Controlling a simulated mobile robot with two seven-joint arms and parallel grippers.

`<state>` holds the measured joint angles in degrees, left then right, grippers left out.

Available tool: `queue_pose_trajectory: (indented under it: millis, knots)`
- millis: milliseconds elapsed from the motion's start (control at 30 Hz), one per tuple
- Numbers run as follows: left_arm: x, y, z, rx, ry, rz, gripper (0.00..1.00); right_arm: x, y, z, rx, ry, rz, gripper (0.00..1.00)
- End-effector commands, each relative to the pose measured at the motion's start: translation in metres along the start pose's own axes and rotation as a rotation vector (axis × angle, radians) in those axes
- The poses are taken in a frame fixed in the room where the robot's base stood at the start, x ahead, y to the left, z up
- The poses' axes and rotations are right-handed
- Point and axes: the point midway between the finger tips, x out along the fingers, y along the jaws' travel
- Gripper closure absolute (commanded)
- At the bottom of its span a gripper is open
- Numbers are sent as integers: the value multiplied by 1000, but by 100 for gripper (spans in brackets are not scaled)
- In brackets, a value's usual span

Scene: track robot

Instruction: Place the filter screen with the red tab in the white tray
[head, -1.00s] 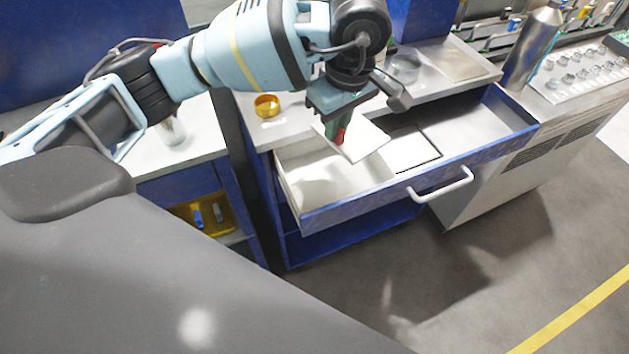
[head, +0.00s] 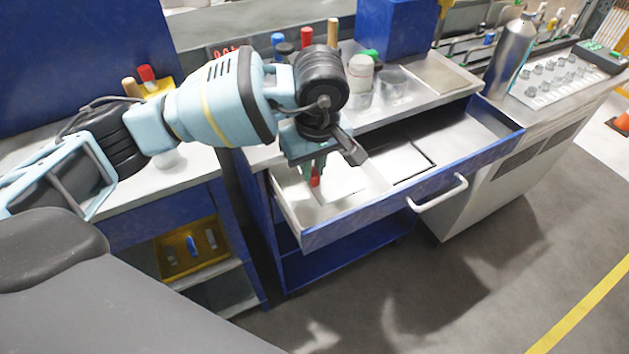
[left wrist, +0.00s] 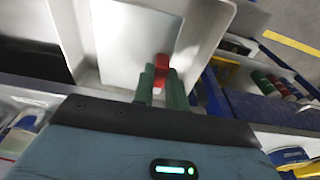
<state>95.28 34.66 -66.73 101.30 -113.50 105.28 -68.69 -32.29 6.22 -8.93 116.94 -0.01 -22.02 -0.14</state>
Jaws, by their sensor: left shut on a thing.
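The filter screen is a pale flat square plate (head: 343,181) with a red tab (head: 315,181). My left gripper (head: 314,172) is shut on the red tab and points down into the open drawer. The white tray (head: 287,207) fills the left part of that drawer, and the screen is low inside its walls. In the left wrist view the green fingers (left wrist: 160,80) grip the red tab (left wrist: 161,62), with the plate (left wrist: 133,45) extending beyond between the tray's walls (left wrist: 207,28). I cannot tell whether the plate touches the tray floor. My right gripper is not in view.
The blue drawer (head: 345,228) with a white handle (head: 438,193) stands open. Its right part (head: 455,133) is bare metal. Behind it, the worktop carries a white jar (head: 360,75) and a clear dish (head: 391,82). A steel bottle (head: 510,58) stands at right.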

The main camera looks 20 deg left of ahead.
Motion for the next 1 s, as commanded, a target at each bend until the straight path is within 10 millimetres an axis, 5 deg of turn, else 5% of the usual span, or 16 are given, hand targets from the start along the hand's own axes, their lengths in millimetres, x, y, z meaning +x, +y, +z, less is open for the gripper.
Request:
queue_pose_trajectory:
  millis: [267, 567, 967, 1000]
  knots:
    - [8, 0, 1, 0, -1, 1, 100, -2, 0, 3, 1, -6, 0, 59]
    - [41, 0, 5, -1, -1, -1, 100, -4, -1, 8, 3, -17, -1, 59]
    - [46, 0, 6, -1, 0, 1, 100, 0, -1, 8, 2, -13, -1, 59]
    - [46, 0, 6, -1, 0, 0, 81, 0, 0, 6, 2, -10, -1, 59]
